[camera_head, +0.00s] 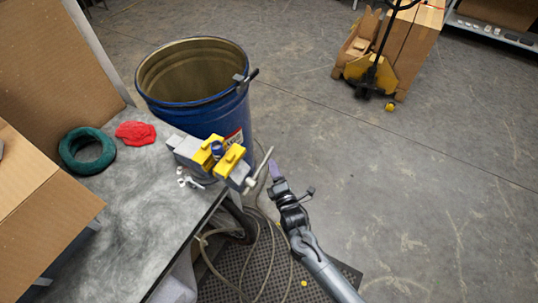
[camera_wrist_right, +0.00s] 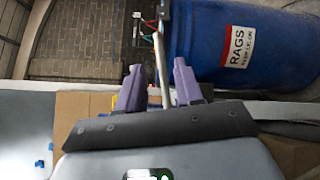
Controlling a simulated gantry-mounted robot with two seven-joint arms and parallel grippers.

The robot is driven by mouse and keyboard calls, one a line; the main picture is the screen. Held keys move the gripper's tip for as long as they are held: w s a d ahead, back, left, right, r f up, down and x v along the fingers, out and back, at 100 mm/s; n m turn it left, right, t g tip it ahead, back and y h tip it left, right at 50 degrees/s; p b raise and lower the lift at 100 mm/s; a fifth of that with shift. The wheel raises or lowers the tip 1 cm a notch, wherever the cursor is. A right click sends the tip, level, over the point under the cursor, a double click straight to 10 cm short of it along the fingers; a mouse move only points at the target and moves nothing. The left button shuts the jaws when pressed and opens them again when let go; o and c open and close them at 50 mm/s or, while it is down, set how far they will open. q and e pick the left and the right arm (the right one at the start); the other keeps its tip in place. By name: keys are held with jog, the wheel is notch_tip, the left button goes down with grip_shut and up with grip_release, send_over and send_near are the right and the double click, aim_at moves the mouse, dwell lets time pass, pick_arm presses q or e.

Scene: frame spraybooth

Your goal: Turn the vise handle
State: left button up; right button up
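The vise (camera_head: 188,151) with yellow jaws is mounted at the right corner of the grey workbench. Its handle (camera_head: 261,168) is a thin pale bar slanting across the vise's front end. My right gripper (camera_head: 276,170) comes from the lower right and is just right of the handle. In the right wrist view, the two purple fingers of my right gripper (camera_wrist_right: 158,82) are apart. The handle (camera_wrist_right: 162,72) shows as a pale bar in the gap between them, with space on both sides. I cannot tell how deep it sits between the fingers. My left gripper is not in view.
A blue drum (camera_head: 185,113) stands behind the vise; its RAGS label shows in the right wrist view. A green coil (camera_head: 70,152), a red cloth (camera_head: 136,133) and a cardboard box (camera_head: 45,215) lie on the workbench (camera_head: 130,225). Open floor lies to the right.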

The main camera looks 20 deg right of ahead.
aim_at(269, 153)
jog(key=w, duration=0.7)
jog(key=shift+w+d+f+b, duration=0.1)
jog(key=shift+w+d+b, duration=0.05)
jog(key=shift+d+b, duration=0.15)
jog(key=shift+c, duration=0.2)
grip_shut()
